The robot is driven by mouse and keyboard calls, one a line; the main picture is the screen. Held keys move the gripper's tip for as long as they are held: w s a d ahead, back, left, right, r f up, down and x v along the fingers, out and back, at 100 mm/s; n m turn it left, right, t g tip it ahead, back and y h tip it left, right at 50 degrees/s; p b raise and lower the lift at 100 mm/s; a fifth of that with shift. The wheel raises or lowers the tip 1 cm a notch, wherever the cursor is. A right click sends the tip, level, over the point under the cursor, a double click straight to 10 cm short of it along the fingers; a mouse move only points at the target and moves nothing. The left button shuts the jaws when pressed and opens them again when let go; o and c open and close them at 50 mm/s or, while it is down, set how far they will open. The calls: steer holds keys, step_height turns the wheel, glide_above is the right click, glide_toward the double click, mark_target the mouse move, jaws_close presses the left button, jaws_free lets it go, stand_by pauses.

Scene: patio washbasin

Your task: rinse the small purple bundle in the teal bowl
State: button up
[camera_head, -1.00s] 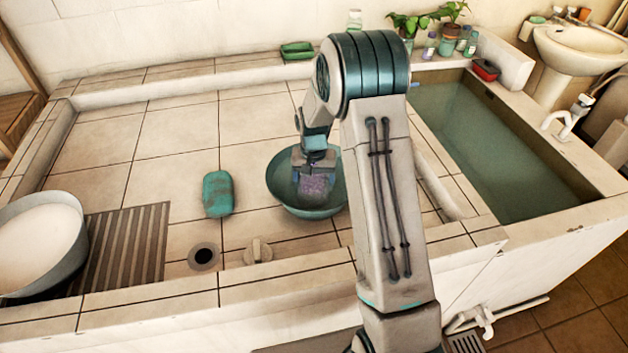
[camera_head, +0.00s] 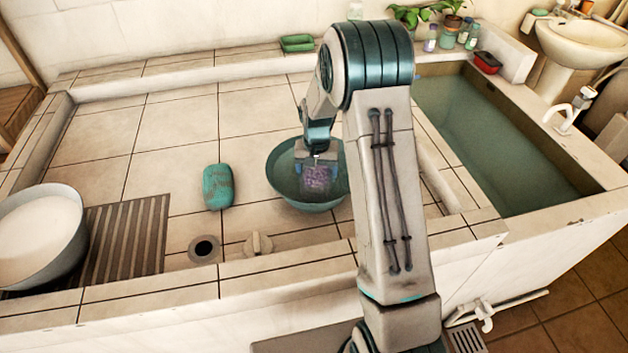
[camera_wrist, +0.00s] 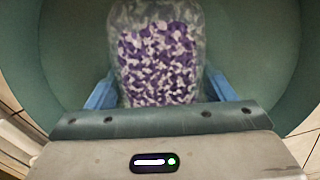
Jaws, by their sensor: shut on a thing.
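The small purple bundle (camera_head: 318,178), mottled purple and white, is between my gripper's fingers over the teal bowl (camera_head: 283,191). In the wrist view the bundle (camera_wrist: 158,55) fills the top middle, with blue fingers on both sides and the bowl's inner wall (camera_wrist: 60,60) around it. A translucent layer surrounds the bundle there. My gripper (camera_head: 318,170) points down into the bowl and is shut on the bundle. I cannot tell how deep the bundle sits or whether it touches the bowl's bottom. My arm hides part of the bowl's right side.
A teal oblong object (camera_head: 218,187) lies left of the bowl. A drain hole (camera_head: 204,249) and a beige knob (camera_head: 257,244) are in front. A pale basin (camera_head: 42,240) stands on the slatted area (camera_head: 125,240). A water-filled trough (camera_head: 510,150) is at right.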

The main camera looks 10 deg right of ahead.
mark_target(304, 172)
steer(key=shift+w+a, duration=0.35)
steer(key=shift+a, duration=0.55)
steer(key=shift+w+a, duration=0.3)
steer(key=shift+a, duration=0.6)
steer(key=shift+s+d+b, duration=0.2)
steer(key=shift+s+d, duration=0.15)
steer(key=shift+d, duration=0.6)
steer(key=shift+s+d+b, duration=0.2)
steer(key=shift+s+d, duration=0.1)
steer(key=shift+d, duration=0.7)
steer(key=shift+s+d+b, duration=0.2)
steer(key=shift+s+d, duration=0.15)
steer(key=shift+d, duration=0.6)
steer(key=shift+w+a, duration=0.35)
steer(key=shift+a, duration=0.6)
steer(key=shift+w+a, duration=0.3)
steer(key=shift+a, duration=0.7)
steer(key=shift+w+a, duration=0.35)
steer(key=shift+a, duration=0.6)
steer(key=shift+d, duration=0.1)
steer(key=shift+s+d, duration=0.35)
steer(key=shift+d, duration=0.35)
steer(key=shift+s+d, duration=0.3)
steer(key=shift+d, duration=0.35)
step_height(304, 172, up, 12)
steer(key=p, duration=0.7)
steer(key=shift+r, duration=0.2)
steer(key=shift+r+p, duration=0.1)
steer(key=shift+p, duration=0.35)
